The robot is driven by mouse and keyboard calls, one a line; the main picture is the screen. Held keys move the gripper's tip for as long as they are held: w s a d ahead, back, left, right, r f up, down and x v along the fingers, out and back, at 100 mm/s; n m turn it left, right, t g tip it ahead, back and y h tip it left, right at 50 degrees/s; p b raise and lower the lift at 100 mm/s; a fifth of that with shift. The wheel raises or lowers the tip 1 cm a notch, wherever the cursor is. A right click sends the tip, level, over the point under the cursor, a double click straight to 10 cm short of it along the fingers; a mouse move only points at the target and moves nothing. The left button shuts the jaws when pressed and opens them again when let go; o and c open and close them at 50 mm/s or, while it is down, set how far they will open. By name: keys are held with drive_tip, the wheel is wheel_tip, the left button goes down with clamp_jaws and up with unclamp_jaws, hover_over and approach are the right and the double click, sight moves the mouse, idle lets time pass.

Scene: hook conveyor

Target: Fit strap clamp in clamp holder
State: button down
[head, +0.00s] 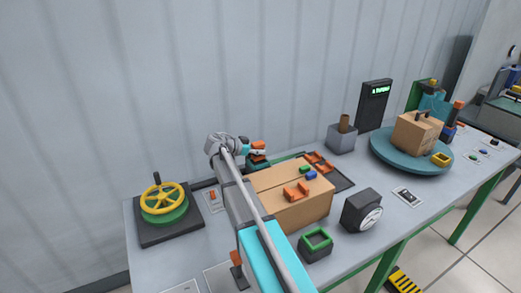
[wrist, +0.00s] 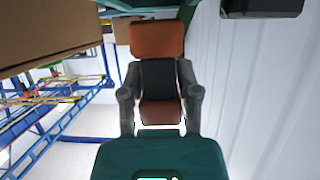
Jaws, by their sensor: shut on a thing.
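My gripper (head: 257,152) is above the back left corner of the cardboard box in the head view. It is shut on an orange and black piece, which I take as the strap clamp (wrist: 157,78). In the wrist view this clamp sits between my two grey fingers, with orange ends and a dark middle. An open dark square block with a green rim (head: 316,241) stands in front of the box. I cannot tell whether it is the clamp holder. Other orange clamp-like pieces (head: 297,191) lie on the box top.
The cardboard box (head: 290,212) stands close to my arm, with blue and green bits on top. A dark tray (head: 341,182) with orange pieces lies behind it. A yellow handwheel (head: 162,199) is at left, a gauge (head: 370,217) at right, and a turntable (head: 384,151) further right.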

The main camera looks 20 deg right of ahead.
drive_tip(key=shift+f+b, duration=1.4)
drive_tip(key=shift+f, duration=0.05)
idle(1.7)
drive_tip(key=shift+c, duration=1.2)
unclamp_jaws()
drive_tip(key=shift+r, duration=0.15)
